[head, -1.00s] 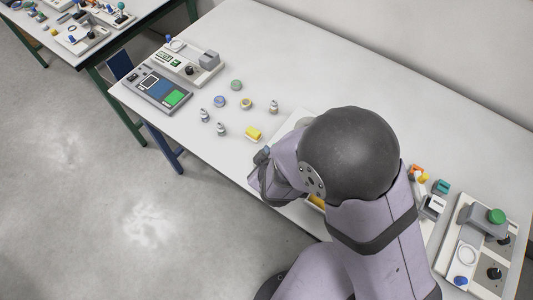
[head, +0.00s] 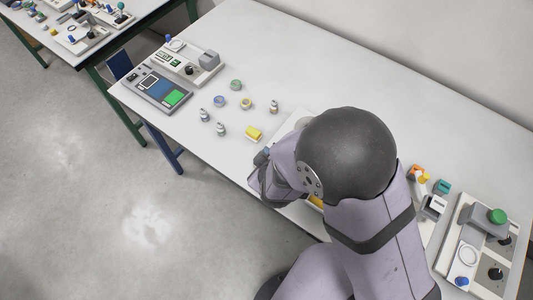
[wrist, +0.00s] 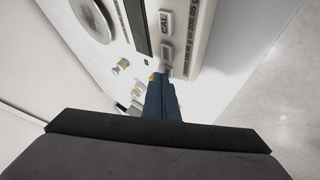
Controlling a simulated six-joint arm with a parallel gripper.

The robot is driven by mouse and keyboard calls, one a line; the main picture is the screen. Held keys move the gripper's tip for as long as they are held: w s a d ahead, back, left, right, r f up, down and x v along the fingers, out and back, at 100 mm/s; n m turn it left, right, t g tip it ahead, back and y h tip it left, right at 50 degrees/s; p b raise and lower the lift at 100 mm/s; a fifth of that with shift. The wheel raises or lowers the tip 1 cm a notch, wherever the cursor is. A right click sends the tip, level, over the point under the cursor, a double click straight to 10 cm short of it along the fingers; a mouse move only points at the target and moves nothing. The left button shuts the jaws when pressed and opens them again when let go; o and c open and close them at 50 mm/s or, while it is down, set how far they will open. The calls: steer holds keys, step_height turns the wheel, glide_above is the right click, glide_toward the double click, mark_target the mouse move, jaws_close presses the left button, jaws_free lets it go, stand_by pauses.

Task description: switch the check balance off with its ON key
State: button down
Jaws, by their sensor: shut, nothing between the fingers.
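The check balance (wrist: 205,35) fills the upper middle of the wrist view, seen close and turned on its side. It has a dark display strip (wrist: 137,25), a key marked CAL (wrist: 167,22) and another grey key (wrist: 167,50) beside it. I cannot read the lettering on that second key. A round metal pan (wrist: 88,18) is at upper left. My gripper (wrist: 158,78) is shut and empty, its dark fingertips close to the lower end of the key row. I cannot tell whether they touch.
A panel with a green patch (head: 173,97) lies at the table's left end. A device with a green knob (head: 497,216) stands at right. The back of the table is clear.

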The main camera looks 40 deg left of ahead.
steer(key=shift+r, duration=0.1)
steer(key=shift+r+p, duration=0.65)
steer(key=shift+p, duration=0.25)
steer(key=shift+r, duration=0.15)
step_height(320, 180, up, 5)
steer(key=p, duration=0.5)
stand_by(0.7)
